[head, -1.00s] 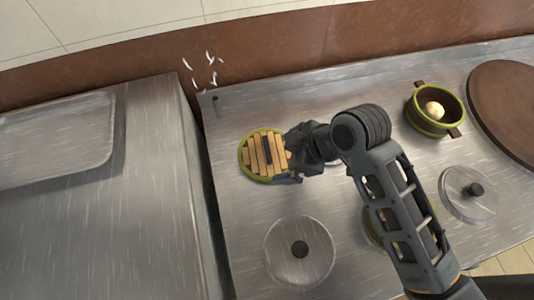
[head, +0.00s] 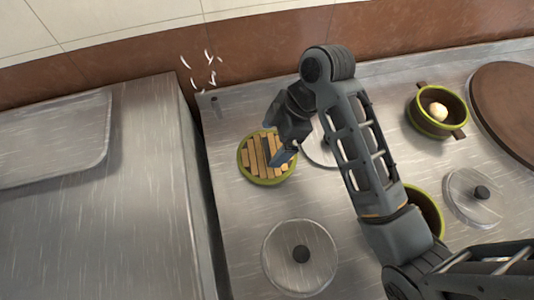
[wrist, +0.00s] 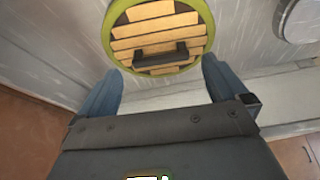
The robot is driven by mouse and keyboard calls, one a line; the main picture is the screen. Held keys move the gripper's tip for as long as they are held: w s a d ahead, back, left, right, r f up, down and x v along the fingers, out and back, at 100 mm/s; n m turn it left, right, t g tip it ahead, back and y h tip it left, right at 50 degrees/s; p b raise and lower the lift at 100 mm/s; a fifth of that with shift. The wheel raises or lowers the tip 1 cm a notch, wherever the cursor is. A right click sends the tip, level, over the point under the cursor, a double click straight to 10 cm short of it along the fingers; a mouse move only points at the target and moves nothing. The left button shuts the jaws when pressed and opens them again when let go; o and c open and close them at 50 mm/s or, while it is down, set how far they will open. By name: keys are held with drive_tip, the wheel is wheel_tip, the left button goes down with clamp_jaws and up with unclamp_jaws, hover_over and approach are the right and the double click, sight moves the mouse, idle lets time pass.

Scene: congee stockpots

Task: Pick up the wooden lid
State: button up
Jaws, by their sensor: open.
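The wooden lid (head: 257,155) is round, with pale slats, a green rim and a dark bar handle. It lies flat on the steel counter, left of centre in the head view. In the wrist view the lid (wrist: 150,30) fills the top middle, its dark handle (wrist: 160,54) running crosswise. My gripper (head: 280,145) is over the right side of the lid in the head view and hides part of it. In the wrist view its two blue fingers (wrist: 160,88) are wide apart, with nothing between them and the lid beyond their tips.
A metal lid (head: 300,257) lies at the front, another (head: 472,196) at the right, and one (head: 318,147) partly behind my arm. A green-rimmed pot (head: 424,118) holds a pale round thing. A brown round board (head: 510,105) is far right. A gap separates the left counter (head: 90,220).

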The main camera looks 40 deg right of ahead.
sight(267, 149)
drive_tip(key=shift+x, duration=1.65)
drive_tip(key=c, duration=1)
drive_tip(key=shift+r, duration=0.1)
